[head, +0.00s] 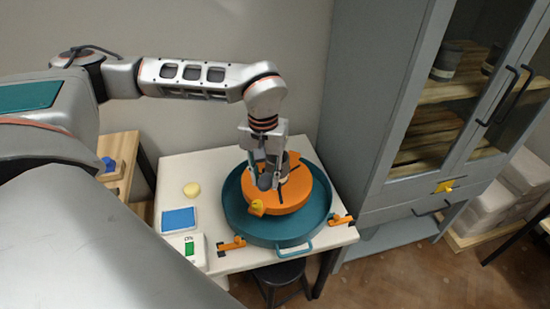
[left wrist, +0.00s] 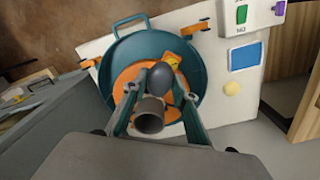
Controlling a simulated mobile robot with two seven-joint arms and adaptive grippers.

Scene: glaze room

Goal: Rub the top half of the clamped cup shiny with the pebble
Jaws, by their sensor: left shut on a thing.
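The cup (head: 291,163) is a dark grey-brown cylinder standing on the orange wheel disc (head: 288,201) inside the teal basin (head: 237,216). In the left wrist view its open mouth (left wrist: 149,121) faces the camera. My left gripper (head: 267,178) points down over the disc and is shut on the pebble (head: 264,182), a smooth dark grey egg shape. The pebble (left wrist: 161,76) shows between the fingertips in the left wrist view, right beside the cup. I cannot tell whether pebble and cup touch. The gripper hides part of the cup in the head view. My right gripper is not in view.
Orange clamps (head: 232,243) sit at the front edge. A grey cabinet (head: 370,110) stands close on the right.

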